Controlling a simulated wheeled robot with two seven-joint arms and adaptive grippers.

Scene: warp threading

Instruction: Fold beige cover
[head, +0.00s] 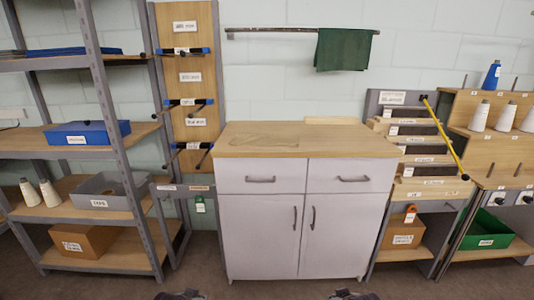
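A thin flat patch close to the wood's colour (272,140) lies on the wooden top of the white cabinet (350,145), left of its middle. It may be the beige cover; its edges are faint and I cannot tell whether it is folded. My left gripper (181,295) and my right gripper (353,295) only just show at the bottom edge, low in front of the cabinet and apart from its top. Their fingers are too cut off to tell whether they are open.
A grey shelf rack (111,120) with boxes and cones stands on the left. A green cloth (343,50) hangs from a wall rail (270,30). A stepped rack with a yellow rod (444,138) stands right of the cabinet. The rest of the cabinet top looks clear.

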